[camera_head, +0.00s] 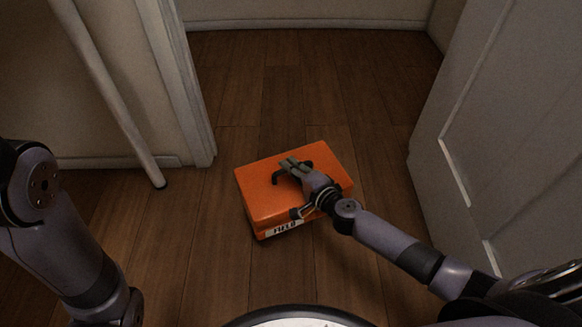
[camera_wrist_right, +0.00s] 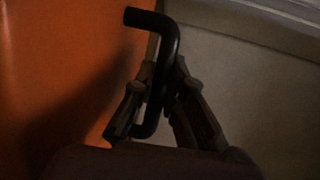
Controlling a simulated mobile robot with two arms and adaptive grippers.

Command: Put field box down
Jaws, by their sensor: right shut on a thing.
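The field box (camera_head: 258,207) is an orange case with a black handle on its lid and a white label on its front side. It is below my head camera in the doorway, over the wooden floor. I cannot tell whether its underside touches the floor. My right gripper (camera_head: 290,167) is at the lid, shut on the black handle. In the right wrist view the fingers (camera_wrist_right: 158,105) close on either side of the bent black handle (camera_wrist_right: 165,45), with the orange box face (camera_wrist_right: 50,70) at left. My left arm shows at the left edge, but its gripper is not visible.
A door frame (camera_head: 190,100) and a slanted pole (camera_head: 115,105) stand to the left of the box. A pale panelled door (camera_head: 470,130) stands open at right. The wooden floor (camera_head: 300,80) beyond the box is clear up to the far wall.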

